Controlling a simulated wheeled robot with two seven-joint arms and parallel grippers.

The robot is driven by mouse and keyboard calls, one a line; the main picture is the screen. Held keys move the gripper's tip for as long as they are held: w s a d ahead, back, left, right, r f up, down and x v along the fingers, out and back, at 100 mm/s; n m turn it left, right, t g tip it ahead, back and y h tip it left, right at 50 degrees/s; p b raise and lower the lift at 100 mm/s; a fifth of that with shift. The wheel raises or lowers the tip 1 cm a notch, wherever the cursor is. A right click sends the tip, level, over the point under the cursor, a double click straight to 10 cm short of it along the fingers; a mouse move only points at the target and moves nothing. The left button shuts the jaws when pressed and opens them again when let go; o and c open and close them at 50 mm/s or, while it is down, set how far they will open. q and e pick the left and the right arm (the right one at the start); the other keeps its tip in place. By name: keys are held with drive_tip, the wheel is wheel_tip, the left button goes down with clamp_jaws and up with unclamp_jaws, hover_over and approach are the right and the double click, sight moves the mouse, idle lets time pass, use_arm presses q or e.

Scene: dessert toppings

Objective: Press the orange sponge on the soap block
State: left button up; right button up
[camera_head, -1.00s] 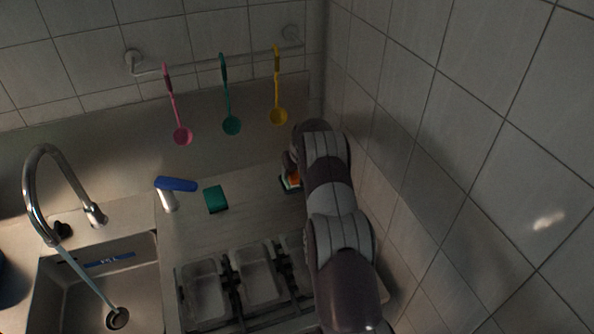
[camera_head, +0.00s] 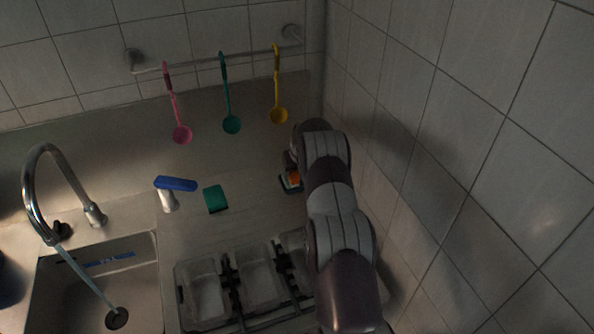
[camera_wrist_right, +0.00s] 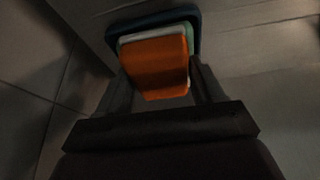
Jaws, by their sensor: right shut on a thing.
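My right gripper (camera_wrist_right: 160,95) is shut on the orange sponge (camera_wrist_right: 156,68), which lies between its two fingers in the right wrist view. Behind the sponge is a pale green-white soap block (camera_wrist_right: 192,37) in a dark dish (camera_wrist_right: 150,20). The sponge overlaps the soap in this view, and I cannot tell for sure whether they touch. In the head view a bit of the orange sponge (camera_head: 295,179) shows beside my right arm, just above the dish (camera_head: 285,186). My right arm hides most of the gripper there. My left gripper is not in view.
A green sponge (camera_head: 215,199) and a blue-topped dispenser (camera_head: 175,185) stand on the counter to the left. Trays (camera_head: 262,280) sit in front, and a sink with running tap (camera_head: 35,200) is at far left. Tiled wall (camera_head: 450,130) is close on the right.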

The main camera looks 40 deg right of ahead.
drive_tip(key=shift+s+f, duration=0.1)
idle(0.4)
drive_tip(key=shift+r+p, duration=1.7)
drive_tip(key=shift+r, duration=1.85)
drive_tip(key=shift+f, duration=0.1)
